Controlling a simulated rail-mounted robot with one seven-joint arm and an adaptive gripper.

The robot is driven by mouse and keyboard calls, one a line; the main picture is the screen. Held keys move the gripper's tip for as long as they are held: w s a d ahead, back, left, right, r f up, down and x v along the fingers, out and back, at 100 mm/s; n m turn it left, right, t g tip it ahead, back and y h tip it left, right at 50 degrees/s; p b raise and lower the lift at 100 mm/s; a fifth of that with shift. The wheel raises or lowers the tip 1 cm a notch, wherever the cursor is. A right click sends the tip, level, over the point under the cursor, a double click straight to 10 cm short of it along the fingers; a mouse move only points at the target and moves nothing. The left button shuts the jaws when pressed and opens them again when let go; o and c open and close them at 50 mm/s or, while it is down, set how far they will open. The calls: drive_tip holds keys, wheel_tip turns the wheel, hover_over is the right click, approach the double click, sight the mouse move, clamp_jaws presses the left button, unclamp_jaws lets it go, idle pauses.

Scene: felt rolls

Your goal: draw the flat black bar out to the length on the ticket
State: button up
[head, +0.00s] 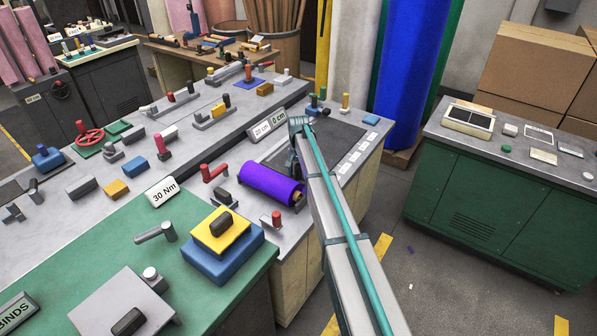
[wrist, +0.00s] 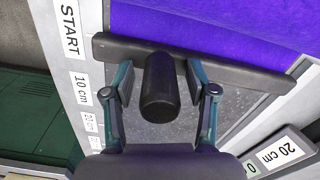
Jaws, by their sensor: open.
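The flat black bar (wrist: 240,68) lies across the top of the wrist view, beside the purple felt (wrist: 200,22). Its left end is near the START label (wrist: 68,22). A dark rounded grip (wrist: 160,88) sticks out from its middle. My gripper (wrist: 160,74) is open, with one finger on each side of the grip and gaps showing. The ticket (head: 262,130) reads 20 cm; beside it a small display (head: 280,118) reads 0 cm. In the head view the purple roll (head: 268,184) shows, but my arm hides the bar.
Length labels (wrist: 81,85) run down the left of a grey plate in the wrist view. In the head view, a red-handled fitting (head: 213,172) and a 30 Nm sign (head: 162,191) stand left of the roll. A green cabinet (head: 490,185) stands across the aisle.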

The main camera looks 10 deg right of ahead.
clamp_jaws()
idle(0.3)
drive_tip(key=shift+w+d, duration=0.1)
drive_tip(key=w+d+b, duration=0.3)
drive_tip(key=w+d, duration=1.1)
drive_tip(key=shift+w+d, duration=0.15)
drive_tip(key=shift+w, duration=0.05)
drive_tip(key=shift+s, duration=0.1)
unclamp_jaws()
drive_tip(key=shift+s+a, duration=0.1)
drive_tip(key=shift+a, duration=0.1)
